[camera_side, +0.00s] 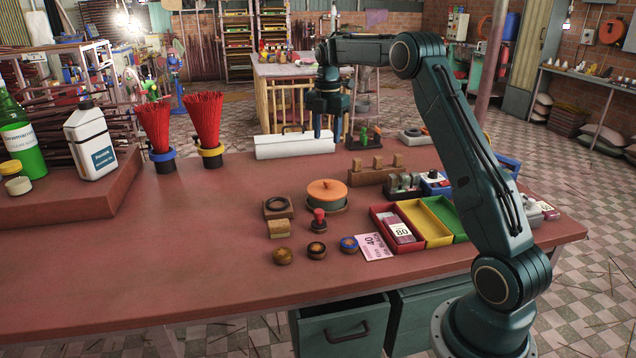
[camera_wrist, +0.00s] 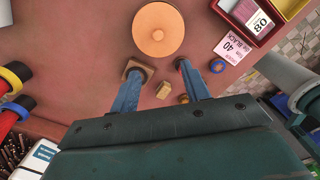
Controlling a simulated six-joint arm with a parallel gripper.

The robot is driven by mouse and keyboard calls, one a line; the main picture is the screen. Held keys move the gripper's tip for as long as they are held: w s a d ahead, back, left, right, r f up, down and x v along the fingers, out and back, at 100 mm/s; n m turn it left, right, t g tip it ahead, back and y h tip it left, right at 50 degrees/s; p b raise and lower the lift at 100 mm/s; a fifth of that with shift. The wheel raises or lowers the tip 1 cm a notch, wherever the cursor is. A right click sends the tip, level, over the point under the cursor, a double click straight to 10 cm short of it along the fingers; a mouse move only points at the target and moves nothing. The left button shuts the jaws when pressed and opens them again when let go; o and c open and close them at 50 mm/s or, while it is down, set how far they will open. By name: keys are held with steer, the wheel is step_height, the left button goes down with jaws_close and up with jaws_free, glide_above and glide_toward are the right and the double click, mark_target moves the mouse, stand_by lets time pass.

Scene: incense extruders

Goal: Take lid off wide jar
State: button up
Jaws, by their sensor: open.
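The wide jar (camera_side: 325,201) is low, round and dull green, near the middle of the red table. Its orange lid (camera_side: 327,187) with a small knob sits on top. In the wrist view the lid (camera_wrist: 158,30) shows from above as an orange disc, beyond my fingertips, and hides the jar's body. My gripper (camera_side: 328,133) hangs above the back of the table, well above and behind the jar in the side view. In the wrist view my gripper (camera_wrist: 160,71) is open, its two blue fingers apart with nothing held between them.
A dark square holder with a ring (camera_side: 278,207) and a red-topped stamp (camera_side: 319,220) stand close to the jar. Red, yellow and green trays (camera_side: 427,221) lie to its right. A wooden rack (camera_side: 375,175) and white box (camera_side: 294,146) stand behind. The table's left front is clear.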

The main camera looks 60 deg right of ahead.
steer(key=shift+d+f, duration=0.35)
steer(key=shift+d, duration=0.1)
glide_above(327, 180)
steer(key=f, duration=0.8)
steer(key=shift+s+a+f, duration=0.15)
steer(key=shift+a+f, duration=0.05)
steer(key=shift+f, duration=0.05)
steer(key=shift+f, duration=0.15)
steer(key=shift+d+f, duration=0.15)
steer(key=shift+f, duration=2.35)
steer(key=shift+c, duration=0.5)
jaws_close()
